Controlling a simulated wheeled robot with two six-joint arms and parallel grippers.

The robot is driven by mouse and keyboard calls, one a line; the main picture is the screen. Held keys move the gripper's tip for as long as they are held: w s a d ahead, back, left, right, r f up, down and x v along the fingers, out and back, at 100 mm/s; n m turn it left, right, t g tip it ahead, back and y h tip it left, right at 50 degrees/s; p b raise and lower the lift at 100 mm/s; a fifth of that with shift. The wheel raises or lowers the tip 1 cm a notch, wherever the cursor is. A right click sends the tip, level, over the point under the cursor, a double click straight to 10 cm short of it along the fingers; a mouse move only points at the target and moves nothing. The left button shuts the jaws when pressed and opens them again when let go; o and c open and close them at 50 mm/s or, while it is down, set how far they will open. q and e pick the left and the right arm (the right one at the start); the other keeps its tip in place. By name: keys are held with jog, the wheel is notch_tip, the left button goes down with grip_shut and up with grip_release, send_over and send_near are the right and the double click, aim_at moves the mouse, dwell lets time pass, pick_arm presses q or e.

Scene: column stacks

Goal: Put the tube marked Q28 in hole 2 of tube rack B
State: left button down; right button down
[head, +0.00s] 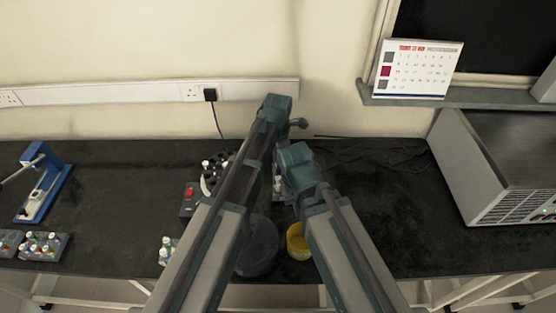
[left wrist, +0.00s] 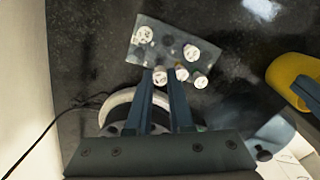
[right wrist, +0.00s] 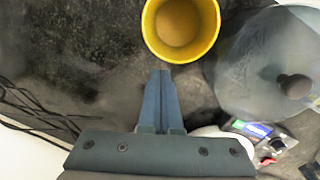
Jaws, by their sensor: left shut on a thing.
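My left gripper (left wrist: 161,82) is shut on a white-capped tube (left wrist: 160,76), seen end-on between the fingertips. The tube's marking is not readable. A grey rack (left wrist: 148,28) with several white-capped tubes and dark holes lies just beyond the fingertips in the left wrist view. Its letter and hole numbers cannot be read, and I cannot tell whether the held tube is in it or above it. My right gripper (right wrist: 160,73) is shut and empty, beside a yellow cup.
The yellow cup (right wrist: 148,25) and a translucent grey container (right wrist: 235,75) stand close to the right gripper. A grey box (head: 465,165) stands right; the back-right counter is mostly clear.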

pick_arm(q)
jog(key=shift+f+b, duration=0.7)
jog(key=shift+b, duration=0.05)
pick_arm(e)
jog(key=shift+f, duration=0.7)
pick_arm(q)
jog(key=shift+f+b, duration=0.7)
pick_arm(e)
jog(key=shift+f, duration=0.75)
pick_arm(q)
jog(key=shift+f, duration=0.1)
pick_arm(e)
jog(key=shift+f, duration=0.1)
pick_arm(q)
jog(key=shift+c, duration=2.1)
grip_release()
jog(key=shift+r+p, duration=3)
jog(key=shift+r, duration=0.1)
pick_arm(e)
notch_tip(320, 180, up, 6)
